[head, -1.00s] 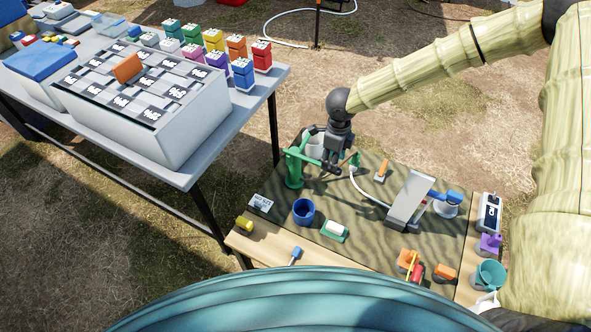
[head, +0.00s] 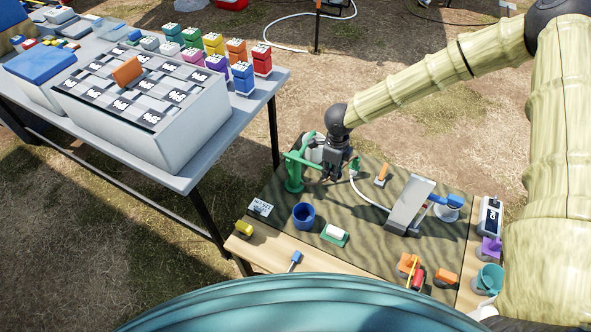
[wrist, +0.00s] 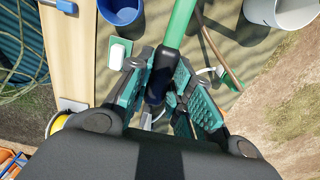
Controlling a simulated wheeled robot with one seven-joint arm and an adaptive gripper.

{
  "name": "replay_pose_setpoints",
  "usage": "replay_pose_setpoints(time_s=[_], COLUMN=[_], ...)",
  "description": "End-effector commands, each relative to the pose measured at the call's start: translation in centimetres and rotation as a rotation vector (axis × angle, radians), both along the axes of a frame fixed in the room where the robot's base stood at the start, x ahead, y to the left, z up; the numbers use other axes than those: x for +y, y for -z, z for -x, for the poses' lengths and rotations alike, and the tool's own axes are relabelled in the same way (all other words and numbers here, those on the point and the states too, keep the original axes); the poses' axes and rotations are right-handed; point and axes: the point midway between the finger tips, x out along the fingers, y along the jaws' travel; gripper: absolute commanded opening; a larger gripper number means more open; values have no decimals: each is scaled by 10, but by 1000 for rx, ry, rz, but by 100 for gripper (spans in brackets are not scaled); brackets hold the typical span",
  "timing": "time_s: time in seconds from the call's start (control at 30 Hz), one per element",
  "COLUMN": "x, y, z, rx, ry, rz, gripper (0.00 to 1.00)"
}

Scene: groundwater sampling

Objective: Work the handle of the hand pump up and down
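The green hand pump (head: 294,178) stands upright at the back left of the low work table. Its handle reaches right from the pump top toward my gripper (head: 331,173). In the wrist view the green handle (wrist: 181,24) comes in from the top and ends in a black grip (wrist: 163,62). The two fingers of my gripper (wrist: 162,70) lie on either side of this black grip and appear shut on it. The handle's far end is partly hidden between the fingers.
A blue cup (head: 304,215), a sign card (head: 260,207) and a green tray with a white block (head: 335,234) lie in front of the pump. A grey tilted panel (head: 410,204) stands right. A white bucket (wrist: 290,10) is close behind the handle.

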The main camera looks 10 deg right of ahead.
Motion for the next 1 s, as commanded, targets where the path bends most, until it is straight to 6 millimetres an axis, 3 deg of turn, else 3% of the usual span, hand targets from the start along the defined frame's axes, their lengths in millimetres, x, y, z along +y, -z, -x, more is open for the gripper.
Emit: replay_pose_setpoints(time_s=[0.37, 1.0], x=[6, 29], y=[-20, -69], z=[-5, -20], rx=[49, 258], ry=[-3, -1], rz=[77, 389], gripper=[4, 4])
